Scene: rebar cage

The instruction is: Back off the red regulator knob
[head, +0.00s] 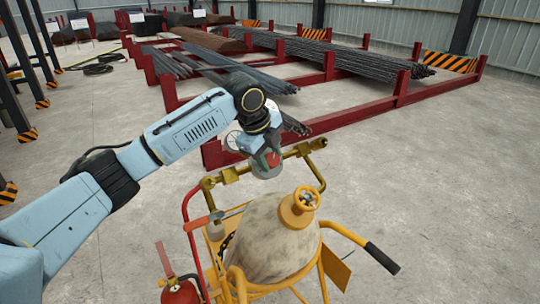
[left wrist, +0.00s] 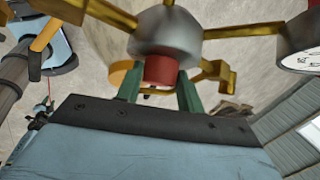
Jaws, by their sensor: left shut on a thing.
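The red regulator knob (head: 272,160) is partly hidden by my left gripper (head: 266,150) in the head view. In the left wrist view the red knob (left wrist: 160,70) sits between the two green fingers of my left gripper (left wrist: 159,90), which are shut on it. The knob is on a silver domed regulator body (left wrist: 165,36) with brass arms. A round white-faced gauge (left wrist: 302,45) is at the right of the wrist view. My right gripper is in neither view.
A yellow cart (head: 322,272) with a black-gripped handle (head: 382,258) carries the cylinder. A red fire extinguisher (head: 180,291) is at its lower left. Behind, red racks (head: 330,120) hold bundles of rebar (head: 330,55). Open concrete floor (head: 450,190) lies to the right.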

